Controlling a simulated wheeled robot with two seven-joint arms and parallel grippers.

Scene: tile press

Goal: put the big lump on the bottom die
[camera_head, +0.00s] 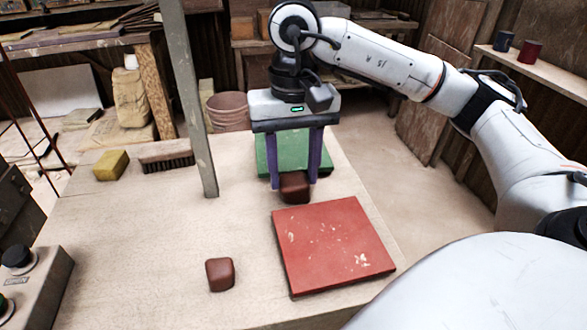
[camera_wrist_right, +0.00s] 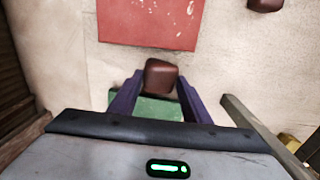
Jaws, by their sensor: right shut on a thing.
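A brown lump (camera_head: 294,188) is between the fingertips of my right gripper (camera_head: 295,183), which is shut on it. It looks bigger than the other brown lump (camera_head: 220,274), which lies on the table at the front left. In the right wrist view the held lump (camera_wrist_right: 160,76) sits between the purple fingers. Whether it touches the table cannot be told. A red square plate (camera_head: 330,243) lies just in front of the gripper, and a green plate (camera_head: 320,155) lies behind and partly hidden by it. Which plate is the bottom die is not clear. My left gripper is out of view.
A grey upright post (camera_head: 190,100) stands on the table left of my right gripper. A yellow sponge (camera_head: 111,165) and a brush (camera_head: 166,155) lie at the table's back left. A control box (camera_head: 32,285) is at the left edge. The table's left middle is clear.

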